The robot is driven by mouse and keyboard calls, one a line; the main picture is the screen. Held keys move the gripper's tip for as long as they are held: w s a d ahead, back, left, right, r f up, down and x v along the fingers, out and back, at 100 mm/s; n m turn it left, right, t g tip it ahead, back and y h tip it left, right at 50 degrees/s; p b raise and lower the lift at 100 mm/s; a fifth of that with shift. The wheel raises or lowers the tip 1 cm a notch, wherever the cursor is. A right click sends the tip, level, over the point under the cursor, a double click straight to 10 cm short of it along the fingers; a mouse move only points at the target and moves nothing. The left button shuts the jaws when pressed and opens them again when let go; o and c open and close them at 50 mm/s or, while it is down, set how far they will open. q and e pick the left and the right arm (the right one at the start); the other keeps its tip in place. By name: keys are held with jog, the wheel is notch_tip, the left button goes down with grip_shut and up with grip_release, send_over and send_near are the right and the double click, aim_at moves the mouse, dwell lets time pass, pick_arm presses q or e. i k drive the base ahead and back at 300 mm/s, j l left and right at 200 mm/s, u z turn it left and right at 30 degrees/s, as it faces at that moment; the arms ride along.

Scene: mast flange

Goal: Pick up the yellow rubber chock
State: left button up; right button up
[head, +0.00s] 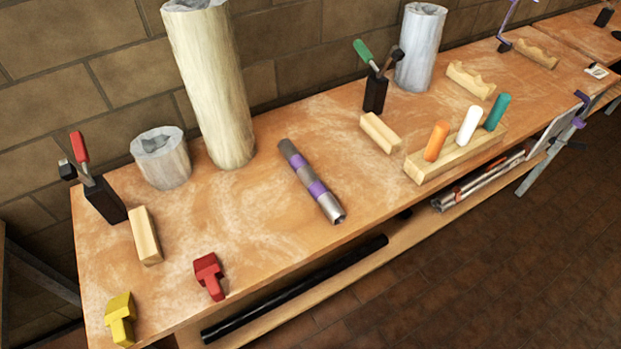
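The yellow rubber chock (120,318) lies on the wooden workbench (240,222) at its near left corner, close to the front edge. It has a wide block end toward the back and a narrower stem toward the front. Nothing touches it. Neither of my grippers shows in the head view.
A red chock (209,276) lies to its right by the front edge. Behind are a wooden block (145,236) and a red-handled clamp (98,192). A purple-banded tube (312,182) lies mid-bench. A tall pale cylinder (212,90) stands at the back. Bench between the chocks is clear.

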aim_at(120, 312)
jog(key=u, duration=1.8)
jog(key=k+z, duration=0.1)
jog(key=k+j, duration=0.05)
